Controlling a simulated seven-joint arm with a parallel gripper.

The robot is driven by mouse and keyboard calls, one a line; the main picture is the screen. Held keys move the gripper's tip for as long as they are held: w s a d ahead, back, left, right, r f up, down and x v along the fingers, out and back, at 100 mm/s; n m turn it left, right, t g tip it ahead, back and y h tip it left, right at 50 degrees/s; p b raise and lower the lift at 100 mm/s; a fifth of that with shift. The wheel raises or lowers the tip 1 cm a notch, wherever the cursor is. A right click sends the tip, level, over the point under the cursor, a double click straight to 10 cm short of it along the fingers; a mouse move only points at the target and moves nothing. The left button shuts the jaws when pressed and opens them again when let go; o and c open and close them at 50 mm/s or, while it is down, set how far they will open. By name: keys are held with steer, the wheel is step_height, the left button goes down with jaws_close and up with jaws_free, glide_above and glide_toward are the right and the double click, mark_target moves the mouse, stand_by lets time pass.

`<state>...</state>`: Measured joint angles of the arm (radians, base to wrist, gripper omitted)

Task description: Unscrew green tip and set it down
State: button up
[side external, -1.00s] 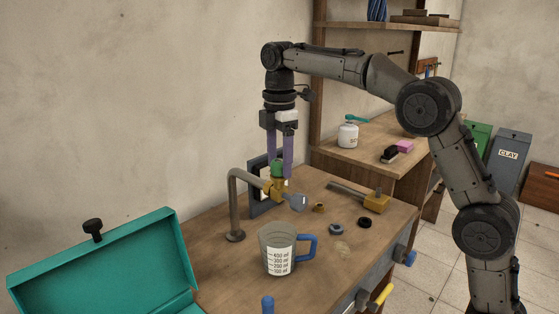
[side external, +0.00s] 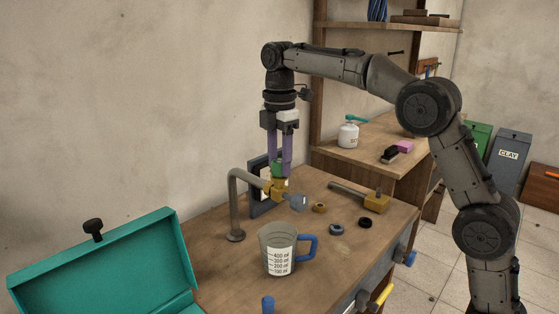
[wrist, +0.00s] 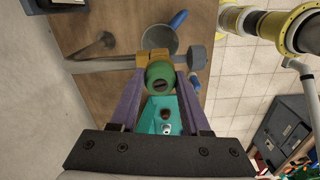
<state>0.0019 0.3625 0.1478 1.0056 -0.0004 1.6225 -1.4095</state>
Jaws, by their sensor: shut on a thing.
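The green tip (side external: 277,169) sits on top of the brass valve body (side external: 270,187) at the end of the bent grey pipe (side external: 233,195). In the wrist view the green tip (wrist: 160,74) shows as a round piece with a dark hole, against the brass body (wrist: 152,56). My gripper (side external: 279,170) points down with its two purple fingers around the green tip, shut on it. Part of the tip is hidden by a finger in the side view. I cannot tell whether its thread is still engaged.
A measuring jug (side external: 276,252) with a blue handle stands in front of the pipe. A brass ring (side external: 319,208), a grey ring (side external: 336,230) and a black ring (side external: 365,222) lie to the right, near a mallet-like tool (side external: 376,202). An open teal box (side external: 105,268) is at left.

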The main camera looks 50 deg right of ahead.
steer(key=shift+s, duration=0.1)
steer(key=shift+n, duration=0.8)
steer(key=shift+n, duration=0.9)
steer(key=shift+n, duration=0.8)
steer(key=shift+n, duration=0.9)
